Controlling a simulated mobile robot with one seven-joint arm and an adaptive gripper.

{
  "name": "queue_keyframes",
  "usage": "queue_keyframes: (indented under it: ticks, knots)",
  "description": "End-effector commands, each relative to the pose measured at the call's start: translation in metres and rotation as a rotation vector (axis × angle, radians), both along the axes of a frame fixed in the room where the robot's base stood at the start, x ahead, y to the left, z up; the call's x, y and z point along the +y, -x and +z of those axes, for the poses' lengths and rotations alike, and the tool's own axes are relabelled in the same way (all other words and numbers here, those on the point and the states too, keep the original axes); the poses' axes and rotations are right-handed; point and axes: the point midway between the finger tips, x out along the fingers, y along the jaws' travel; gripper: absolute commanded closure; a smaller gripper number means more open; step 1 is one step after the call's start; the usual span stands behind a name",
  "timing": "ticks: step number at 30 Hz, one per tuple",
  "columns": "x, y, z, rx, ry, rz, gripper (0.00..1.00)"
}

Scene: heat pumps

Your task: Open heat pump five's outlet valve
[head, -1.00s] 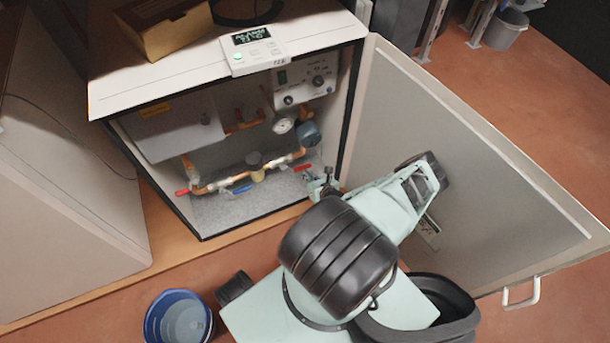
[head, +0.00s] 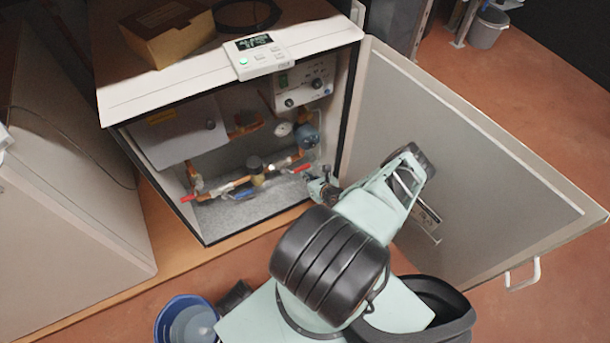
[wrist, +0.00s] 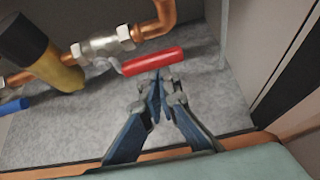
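The heat pump cabinet (head: 215,75) stands open, with copper pipes and several valves inside. A red valve handle (head: 303,168) is at the right end of the lower pipe; in the wrist view this red handle (wrist: 152,61) lies roughly in line with its pipe. Another red handle (head: 188,198) is at the pipe's left end, with a blue handle (head: 244,192) between. My gripper (head: 320,181) is at the cabinet's front right opening. In the wrist view my gripper (wrist: 160,76) has its fingertips together, just below the right red handle; contact cannot be told. No label names the outlet valve legibly.
The open door (head: 465,160) stands to the right, close to my arm. A brass-coloured fitting with a dark cap (wrist: 45,55) is left of the red handle. A blue bucket (head: 178,318) is on the floor. A box (head: 168,30) sits on the cabinet.

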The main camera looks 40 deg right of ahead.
Motion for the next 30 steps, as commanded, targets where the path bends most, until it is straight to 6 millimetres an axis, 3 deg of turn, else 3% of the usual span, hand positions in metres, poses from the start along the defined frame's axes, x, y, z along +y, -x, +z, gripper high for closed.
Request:
queue_keyframes:
  ticks: [1, 10, 24, 30]
  knots:
    - [-0.006, -0.007, 0.010, -0.023, 0.011, -0.006, 1.00]
    - [-0.006, -0.002, 0.013, -0.022, 0.012, -0.006, 1.00]
    - [0.009, 0.054, 0.035, -0.002, 0.001, -0.001, 1.00]
    - [0.012, 0.062, 0.038, 0.000, -0.001, -0.001, 1.00]
